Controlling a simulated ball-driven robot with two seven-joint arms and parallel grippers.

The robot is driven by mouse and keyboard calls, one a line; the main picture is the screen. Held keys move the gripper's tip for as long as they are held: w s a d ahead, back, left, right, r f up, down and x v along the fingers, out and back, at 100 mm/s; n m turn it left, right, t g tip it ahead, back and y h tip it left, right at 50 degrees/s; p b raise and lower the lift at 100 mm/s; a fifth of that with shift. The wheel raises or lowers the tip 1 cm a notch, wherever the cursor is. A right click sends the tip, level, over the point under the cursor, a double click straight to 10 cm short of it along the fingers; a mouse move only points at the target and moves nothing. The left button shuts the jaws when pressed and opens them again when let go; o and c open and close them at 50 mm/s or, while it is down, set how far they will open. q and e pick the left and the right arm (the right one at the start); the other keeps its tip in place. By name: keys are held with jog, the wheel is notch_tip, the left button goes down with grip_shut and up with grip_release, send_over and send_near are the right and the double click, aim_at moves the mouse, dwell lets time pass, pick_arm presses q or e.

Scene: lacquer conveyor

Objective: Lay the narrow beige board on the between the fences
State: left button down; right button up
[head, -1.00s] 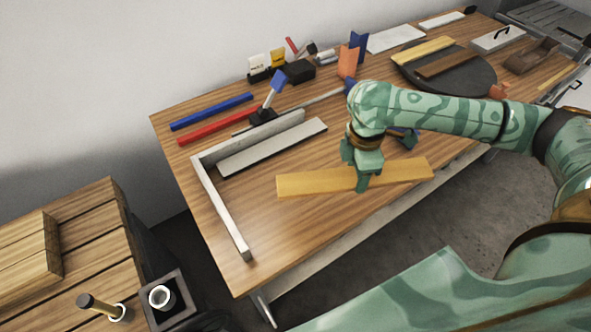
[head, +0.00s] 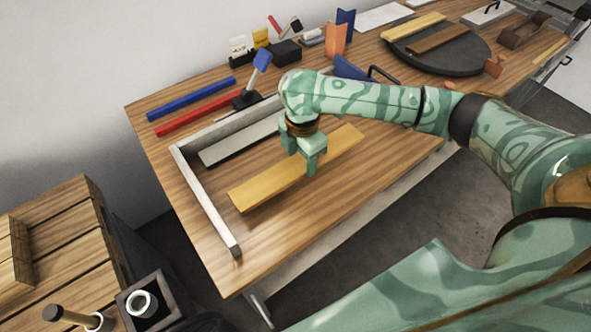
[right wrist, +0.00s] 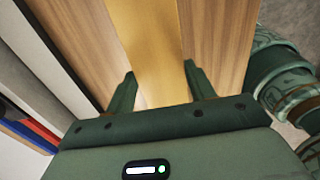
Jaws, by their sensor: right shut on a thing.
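The narrow beige board (head: 259,186), yellow-tan in colour, is in my right gripper (head: 312,167). The fingers straddle its width near the middle, and it also shows between the fingertips in the right wrist view (right wrist: 150,40). The board lies level, at or just above the table; I cannot tell whether it touches. It runs roughly parallel to the long grey fence (head: 222,130). The short grey fence (head: 208,204) meets that fence at the left corner, and the board's left end is a little apart from it. My left gripper is not in view.
A pale grey board (head: 235,143) lies along the long fence, between it and the beige board. Blue (head: 190,99) and red (head: 205,113) bars lie behind. A dark round disc (head: 455,62) holds two boards at right. The table (head: 270,240) is clear in front.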

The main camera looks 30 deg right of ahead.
aim_at(297, 162)
jog(key=shift+w+a+f, duration=0.15)
jog(key=shift+a+f, duration=0.05)
jog(key=shift+f, duration=0.05)
jog(key=f+b, duration=0.3)
jog(key=f, duration=0.1)
jog(key=shift+a, duration=0.25)
jog(key=shift+w+r, duration=0.1)
jog(key=shift+w, duration=0.05)
jog(key=shift+c, duration=0.4)
jog(key=shift+r, duration=0.15)
jog(key=o, duration=1.2)
jog(key=shift+o, duration=0.2)
notch_tip(297, 162, up, 12)
jog(key=p, duration=0.7)
